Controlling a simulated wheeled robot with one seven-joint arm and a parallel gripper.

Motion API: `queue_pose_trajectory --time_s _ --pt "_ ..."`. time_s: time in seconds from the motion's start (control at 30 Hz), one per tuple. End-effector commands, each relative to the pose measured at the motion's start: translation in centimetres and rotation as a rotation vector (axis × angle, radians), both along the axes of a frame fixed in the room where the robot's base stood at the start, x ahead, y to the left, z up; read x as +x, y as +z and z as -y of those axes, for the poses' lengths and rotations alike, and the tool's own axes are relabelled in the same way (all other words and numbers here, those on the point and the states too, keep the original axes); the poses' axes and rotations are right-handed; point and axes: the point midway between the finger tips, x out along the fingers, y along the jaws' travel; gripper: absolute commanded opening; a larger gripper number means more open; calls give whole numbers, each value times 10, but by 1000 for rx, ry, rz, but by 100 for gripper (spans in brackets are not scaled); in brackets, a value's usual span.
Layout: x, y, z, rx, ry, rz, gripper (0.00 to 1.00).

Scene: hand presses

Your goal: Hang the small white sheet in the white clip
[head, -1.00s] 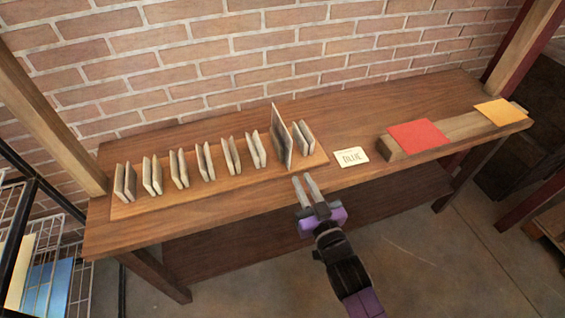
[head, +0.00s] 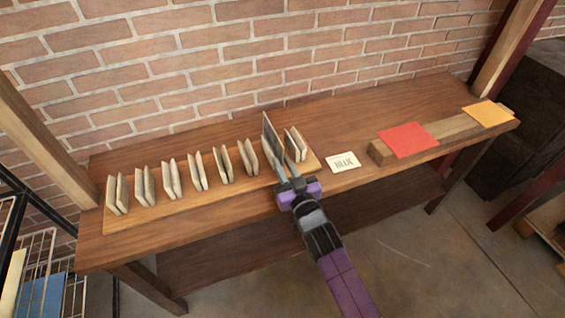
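A row of several pale upright clips (head: 172,179), each a pair of thin plates, stands on a wooden board on the bench. I cannot tell which is the white clip. A taller grey sheet-like panel (head: 270,138) stands near the row's right end, left of the last clip (head: 295,145). My gripper (head: 289,172) is at the near lower edge of the tall panel, its fingers pointing at it. I cannot tell whether they hold it or only stand beside it. A small white card (head: 343,162) reading BLUE lies flat right of the board. No other small white sheet is clear.
A red sheet (head: 407,140) and a yellow sheet (head: 488,114) lie on a wooden beam at the bench's right. A wire rack (head: 68,300) with a blue sheet (head: 42,296) is at the lower left. Posts flank the bench; a brick wall is behind.

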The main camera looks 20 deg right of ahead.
Motion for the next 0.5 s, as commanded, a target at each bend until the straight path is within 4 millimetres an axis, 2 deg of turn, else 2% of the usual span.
queue_pose_trajectory --time_s 0.2,0.37,0.5 --pt "0 0 0 0 0 0 16" --pt "0 0 0 0 0 0 1" --pt "0 0 0 0 0 0 0"
